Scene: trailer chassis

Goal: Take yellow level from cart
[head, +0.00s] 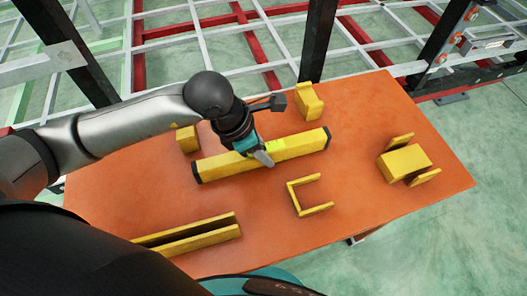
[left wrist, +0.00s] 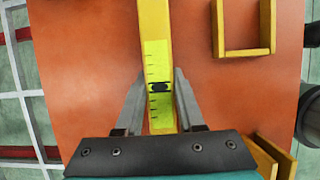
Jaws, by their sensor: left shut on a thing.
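The yellow level (head: 295,146) has dark end caps and a bright vial section in its middle. It lies across the orange cart (head: 365,119) in the head view. My left gripper (head: 263,157) is over the middle of the level, shut on it. In the left wrist view the level (left wrist: 154,20) runs up from between the two fingers of the left gripper (left wrist: 160,95), beside its vial window. I cannot tell whether the level touches the cart top. My right gripper is not in view.
Yellow brackets stand on the cart: a U-shaped one (head: 291,196), one at the right (head: 404,160), one at the back (head: 309,99), and a long channel (head: 190,238) at the front left. A metal frame with red and grey bars (head: 250,28) stands behind.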

